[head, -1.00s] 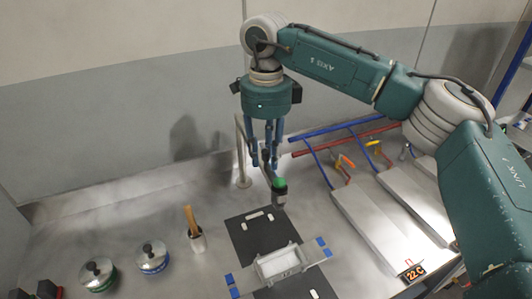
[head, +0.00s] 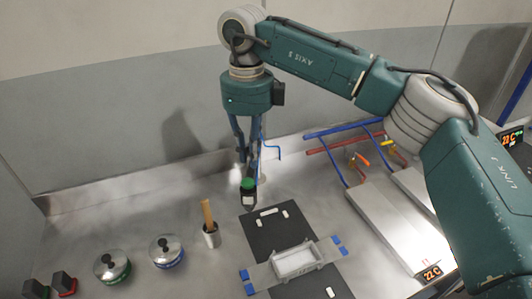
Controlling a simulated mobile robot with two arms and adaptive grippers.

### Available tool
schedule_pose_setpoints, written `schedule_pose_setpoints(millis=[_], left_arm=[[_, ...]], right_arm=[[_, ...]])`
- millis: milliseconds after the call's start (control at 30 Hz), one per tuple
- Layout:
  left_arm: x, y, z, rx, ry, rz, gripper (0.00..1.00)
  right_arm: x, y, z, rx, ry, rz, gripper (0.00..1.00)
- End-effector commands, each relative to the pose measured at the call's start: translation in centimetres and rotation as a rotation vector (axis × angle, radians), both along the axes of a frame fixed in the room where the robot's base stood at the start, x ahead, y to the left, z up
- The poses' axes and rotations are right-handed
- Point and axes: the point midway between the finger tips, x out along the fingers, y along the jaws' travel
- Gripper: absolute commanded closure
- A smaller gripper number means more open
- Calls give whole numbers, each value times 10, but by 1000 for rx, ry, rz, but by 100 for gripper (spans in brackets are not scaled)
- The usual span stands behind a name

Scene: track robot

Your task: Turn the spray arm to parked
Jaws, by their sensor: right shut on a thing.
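The spray arm ends in a dark spray head (head: 249,198) with a green top. It hangs above the bench, by the far left corner of the black mat (head: 261,228). My right gripper (head: 248,162) points down and is shut on the spray arm just behind the head. Its fingers hide most of the arm and its post. My left gripper is not in view.
A grey tray (head: 319,262) with blue ends lies across the mat. A cup with a wooden handle (head: 207,216), two lidded pots (head: 166,251) and small dark blocks (head: 63,283) stand to the left. Grey panels (head: 395,225) and red and blue pipes (head: 345,130) are at right.

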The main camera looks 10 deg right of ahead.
Motion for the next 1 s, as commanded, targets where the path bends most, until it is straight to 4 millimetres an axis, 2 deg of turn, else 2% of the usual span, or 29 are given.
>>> schedule_pose_setpoints(millis=[33,200,400,667,1000], left_arm=[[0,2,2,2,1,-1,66],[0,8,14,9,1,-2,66],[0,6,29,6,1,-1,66],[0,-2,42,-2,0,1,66],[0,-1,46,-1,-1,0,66]], right_arm=[[2,11,2,1,-1,-35,100],[12,44,5,1,1,-180,100],[25,69,4,1,2,-302,100],[37,86,3,0,0,-392,100],[42,92,1,1,-2,-426,100]])
